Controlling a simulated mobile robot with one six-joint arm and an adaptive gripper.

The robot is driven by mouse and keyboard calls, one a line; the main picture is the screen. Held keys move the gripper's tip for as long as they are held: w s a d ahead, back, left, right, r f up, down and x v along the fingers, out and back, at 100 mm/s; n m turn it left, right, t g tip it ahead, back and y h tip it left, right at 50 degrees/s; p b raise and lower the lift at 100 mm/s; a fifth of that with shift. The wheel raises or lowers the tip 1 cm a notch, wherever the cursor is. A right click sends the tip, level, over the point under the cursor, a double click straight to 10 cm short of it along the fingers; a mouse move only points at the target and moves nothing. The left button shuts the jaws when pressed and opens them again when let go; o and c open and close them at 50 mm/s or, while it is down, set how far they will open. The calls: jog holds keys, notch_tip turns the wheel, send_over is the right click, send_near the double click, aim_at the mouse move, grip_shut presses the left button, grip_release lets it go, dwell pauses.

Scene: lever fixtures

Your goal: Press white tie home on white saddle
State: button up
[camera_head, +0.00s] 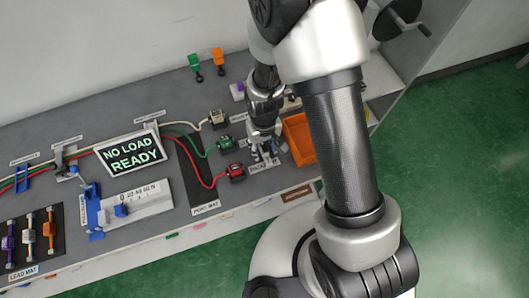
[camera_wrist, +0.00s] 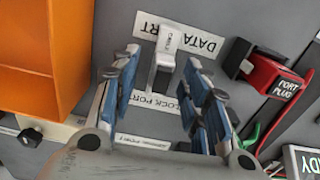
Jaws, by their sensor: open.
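A white-grey saddle (camera_head: 66,163) stands at the back left of the bench in the head view, with the cables running by it. A pale tie seems to be at its top, but I cannot tell it apart from the saddle or see whether it is seated. My gripper (camera_head: 264,148) is far to the right of it, low over the bench by the ports. In the wrist view my gripper (camera_wrist: 160,65) is open, its blue-padded fingers on either side of a white upright plug or lever (camera_wrist: 164,58). I cannot tell whether they touch it. The saddle is not seen in the wrist view.
A blue saddle (camera_head: 22,178) stands left of the white-grey one. A "NO LOAD READY" sign (camera_head: 131,152) stands between saddle and gripper. Red (camera_head: 235,171), green (camera_head: 224,145) and beige (camera_head: 218,119) plugs are left of my gripper. An orange bin (camera_head: 299,137) is right.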

jog(key=shift+f, duration=0.65)
jog(key=shift+r, duration=0.1)
jog(key=shift+c, duration=0.3)
jog(key=c, duration=0.8)
